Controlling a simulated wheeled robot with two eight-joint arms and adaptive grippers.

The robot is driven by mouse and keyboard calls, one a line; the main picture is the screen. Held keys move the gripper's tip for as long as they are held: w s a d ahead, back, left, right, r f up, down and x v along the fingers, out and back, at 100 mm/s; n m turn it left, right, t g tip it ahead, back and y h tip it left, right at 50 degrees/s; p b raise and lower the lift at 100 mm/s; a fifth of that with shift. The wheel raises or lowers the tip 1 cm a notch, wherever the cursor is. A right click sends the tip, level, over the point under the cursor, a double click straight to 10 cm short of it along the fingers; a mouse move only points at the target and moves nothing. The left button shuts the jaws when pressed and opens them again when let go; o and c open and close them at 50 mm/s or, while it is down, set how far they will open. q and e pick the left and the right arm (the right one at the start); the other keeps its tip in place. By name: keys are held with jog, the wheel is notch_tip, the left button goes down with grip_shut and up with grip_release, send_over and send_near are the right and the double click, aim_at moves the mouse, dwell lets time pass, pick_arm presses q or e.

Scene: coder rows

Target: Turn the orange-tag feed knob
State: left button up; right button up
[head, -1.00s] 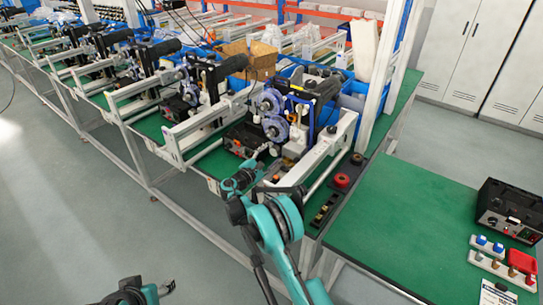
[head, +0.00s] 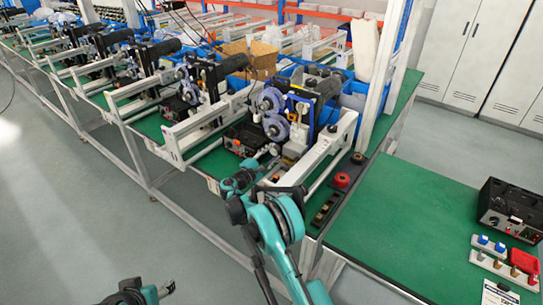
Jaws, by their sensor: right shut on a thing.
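The nearest coder machine (head: 272,128), with blue-grey reels, stands on the green bench in the middle of the head view. My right gripper (head: 270,153) reaches its lower front and is shut on a small part there, which I take to be the feed knob. The fingers hide most of that part, and I cannot make out an orange tag on it. A black control box (head: 236,145) with small orange-red spots sits just left of the fingertips. My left gripper (head: 168,288) is low at the bottom left, away from the bench; its jaw opening cannot be made out.
A white rail (head: 320,150) runs just right of my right gripper. A red button (head: 342,181) and a dark strip of parts lie beyond it. The green side table (head: 410,215) is mostly clear, with a black power unit (head: 508,208) at right. More coder machines stand leftward.

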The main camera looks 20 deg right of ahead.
jog(key=m+b, duration=0.1)
jog(key=m, duration=0.3)
jog(key=shift+f+m, duration=0.1)
jog(key=shift+m, duration=0.2)
jog(key=m+b, duration=0.1)
jog(key=m, duration=0.4)
jog(key=shift+b, duration=0.3)
jog(key=o, duration=1.1)
jog(key=shift+o, duration=0.2)
jog(key=v, duration=1.2)
